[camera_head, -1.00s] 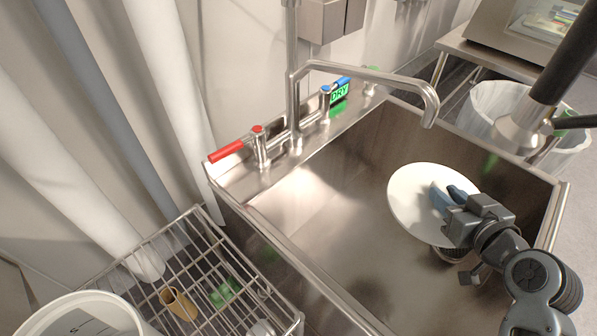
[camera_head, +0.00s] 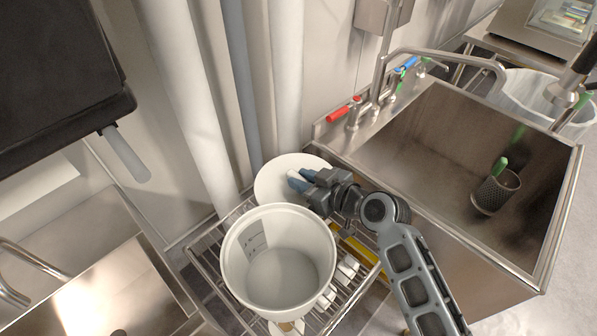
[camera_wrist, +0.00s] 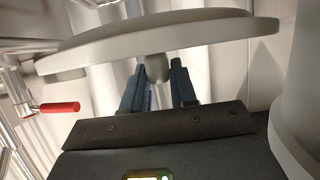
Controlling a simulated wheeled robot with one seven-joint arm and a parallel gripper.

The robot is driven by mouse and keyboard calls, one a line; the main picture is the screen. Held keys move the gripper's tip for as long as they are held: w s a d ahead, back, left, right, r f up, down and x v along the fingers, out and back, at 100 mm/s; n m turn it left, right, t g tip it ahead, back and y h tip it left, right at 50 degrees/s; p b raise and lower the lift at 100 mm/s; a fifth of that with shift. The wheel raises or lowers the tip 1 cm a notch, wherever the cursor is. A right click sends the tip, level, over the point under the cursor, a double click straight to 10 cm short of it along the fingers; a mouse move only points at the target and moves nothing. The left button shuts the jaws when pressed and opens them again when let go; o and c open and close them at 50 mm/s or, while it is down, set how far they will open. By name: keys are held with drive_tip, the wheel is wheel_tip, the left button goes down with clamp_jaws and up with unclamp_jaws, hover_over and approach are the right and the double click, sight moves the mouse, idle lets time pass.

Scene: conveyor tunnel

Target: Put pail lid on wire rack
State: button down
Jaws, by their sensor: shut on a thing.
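The pail lid is a round white disc (camera_head: 277,180) in the head view, at the back of the rack area. My gripper (camera_head: 303,181) is shut on it. In the wrist view the lid (camera_wrist: 160,40) spans the top, seen nearly edge-on, with the blue fingers (camera_wrist: 158,88) below it, around a small grey knob. The wire rack (camera_head: 208,262) stands left of the sink, partly hidden by a white pail and my arm. The lid appears over the rack's back part; I cannot tell whether it touches the rack.
The open white pail (camera_head: 277,262) stands on the rack, in front of the lid. Small items lie to its right. The steel sink (camera_head: 440,150) at right holds a dark mesh cup (camera_head: 495,192) with a green-handled tool. White pipes (camera_head: 190,100) rise behind the rack.

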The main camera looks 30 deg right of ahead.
drive_tip(key=shift+d+f+b, duration=0.1)
drive_tip(key=shift+f+b, duration=2.3)
drive_tip(key=shift+f, duration=1.05)
drive_tip(key=shift+f+b, duration=0.3)
drive_tip(key=shift+b, duration=0.05)
